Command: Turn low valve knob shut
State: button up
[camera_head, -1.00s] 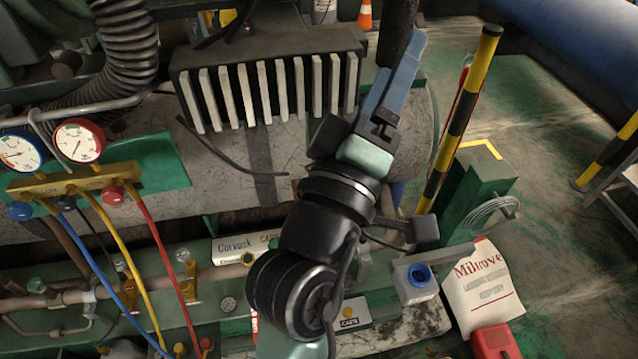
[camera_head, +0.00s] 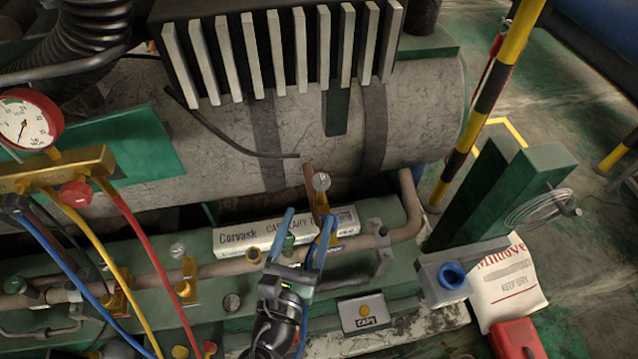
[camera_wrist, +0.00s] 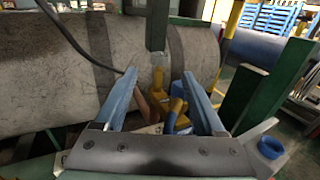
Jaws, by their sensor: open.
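The gauge manifold's brass bar (camera_head: 40,170) is at the left edge of the head view. The knobs are not in the wrist view.
A finned block (camera_head: 280,50) and a grey cylinder (camera_head: 420,110) stand behind. Blue, yellow and red hoses (camera_head: 140,230) hang below the manifold.

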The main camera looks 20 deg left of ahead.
aim_at(319, 187)
jog(key=w, duration=0.5)
jog(key=w+a, duration=0.1)
jog(key=w, duration=0.2)
jog(key=shift+w+a, duration=0.1)
jog(key=shift+w, duration=0.15)
grip_shut()
